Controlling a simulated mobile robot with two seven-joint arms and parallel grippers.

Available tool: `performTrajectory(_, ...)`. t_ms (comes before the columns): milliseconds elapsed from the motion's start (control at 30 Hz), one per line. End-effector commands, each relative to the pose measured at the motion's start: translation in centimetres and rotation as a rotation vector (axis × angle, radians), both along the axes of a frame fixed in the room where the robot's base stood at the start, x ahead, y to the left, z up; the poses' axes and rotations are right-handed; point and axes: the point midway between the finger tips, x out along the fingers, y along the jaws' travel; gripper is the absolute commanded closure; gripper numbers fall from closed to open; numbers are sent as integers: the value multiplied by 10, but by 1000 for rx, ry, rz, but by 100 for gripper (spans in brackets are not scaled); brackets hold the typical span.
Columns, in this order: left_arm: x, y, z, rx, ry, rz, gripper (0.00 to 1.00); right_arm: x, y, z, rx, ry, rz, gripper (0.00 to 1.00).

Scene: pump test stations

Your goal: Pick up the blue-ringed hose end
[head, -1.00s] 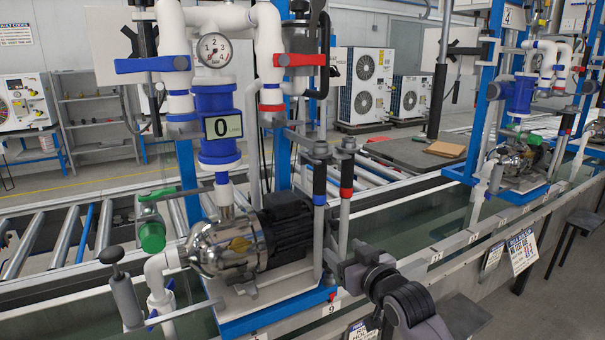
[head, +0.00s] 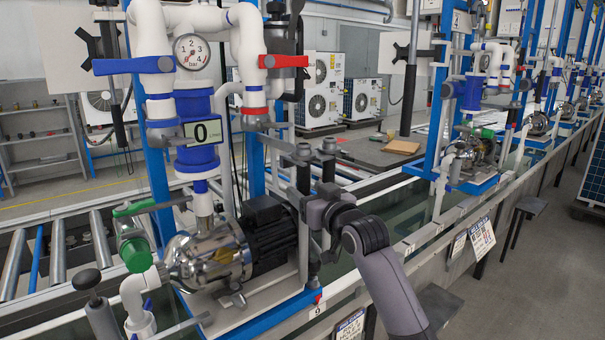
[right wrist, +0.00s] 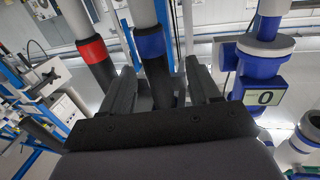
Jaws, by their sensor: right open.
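The blue-ringed hose end shows in the right wrist view as a dark sleeve (right wrist: 158,80) below a blue ring (right wrist: 150,43) on a grey hose. My right gripper (right wrist: 162,68) is open, with one finger on each side of this dark sleeve; I cannot tell whether either finger touches it. The red-ringed hose end (right wrist: 93,52) hangs just left of the fingers. In the head view my right gripper (head: 306,212) is at the two upright hoses beside the pump, and it hides the rings. My left gripper is not in view.
The pump motor (head: 268,232) is close to the left of my right gripper in the head view. The clamps (head: 328,147) above hold the hoses. A station with a gauge (head: 190,52) and display (head: 203,131) stands behind.

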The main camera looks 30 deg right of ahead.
Motion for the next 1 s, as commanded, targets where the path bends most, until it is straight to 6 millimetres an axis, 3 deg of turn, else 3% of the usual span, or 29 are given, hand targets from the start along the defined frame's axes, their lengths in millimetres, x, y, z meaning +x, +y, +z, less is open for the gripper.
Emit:
performTrajectory(433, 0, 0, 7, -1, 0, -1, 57, 43, -10, 1, 0, 0, 1, 38)
performTrajectory(833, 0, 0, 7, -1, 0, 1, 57, 50, -11, 0, -1, 0, 1, 38)
performTrajectory(1000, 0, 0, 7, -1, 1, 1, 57, 50, -11, 0, -1, 1, 1, 94)
